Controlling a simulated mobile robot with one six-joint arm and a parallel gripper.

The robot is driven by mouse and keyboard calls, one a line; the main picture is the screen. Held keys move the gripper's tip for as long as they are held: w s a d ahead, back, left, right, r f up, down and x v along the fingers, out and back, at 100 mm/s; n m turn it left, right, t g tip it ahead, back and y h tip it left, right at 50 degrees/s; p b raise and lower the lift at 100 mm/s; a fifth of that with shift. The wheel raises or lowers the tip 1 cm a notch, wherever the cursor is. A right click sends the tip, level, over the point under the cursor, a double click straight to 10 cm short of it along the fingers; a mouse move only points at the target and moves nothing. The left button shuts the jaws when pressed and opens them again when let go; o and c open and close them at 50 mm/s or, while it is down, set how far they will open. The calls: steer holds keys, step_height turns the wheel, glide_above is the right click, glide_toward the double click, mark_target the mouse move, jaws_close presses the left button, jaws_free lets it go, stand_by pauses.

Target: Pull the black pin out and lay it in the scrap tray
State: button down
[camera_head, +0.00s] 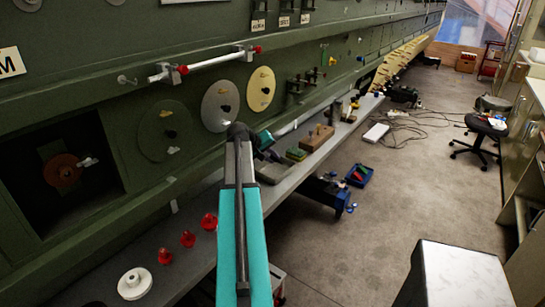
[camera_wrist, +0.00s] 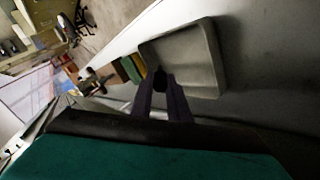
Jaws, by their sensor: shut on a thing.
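In the wrist view my gripper (camera_wrist: 160,82) has its two fingers close together around a small dark thing, which looks like the black pin (camera_wrist: 159,77); its full shape is hidden. The shallow grey tray (camera_wrist: 214,58), which looks like the scrap tray, lies just past the fingertips. The fingers overlap its near left edge in the picture. I cannot tell whether the pin is above the tray or beside it, or whether it touches. In the head view my gripper (camera_head: 268,146) is over the grey ledge, and the pin is too small to make out.
The grey ledge (camera_head: 190,252) runs along the green fuselage wall. It carries red knobs (camera_head: 188,239), a white disc (camera_head: 134,283) and a brown block (camera_head: 317,138). A blue bin (camera_head: 359,176) stands on the floor to the right. A pale-topped stand (camera_head: 455,275) is at lower right.

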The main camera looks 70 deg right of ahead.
steer(key=shift+f, duration=0.1)
steer(key=c, duration=1.6)
jaws_free()
steer(key=shift+a, duration=0.1)
steer(key=shift+b+v, duration=1.75)
steer(key=shift+v, duration=5.15)
steer(key=shift+s, duration=0.1)
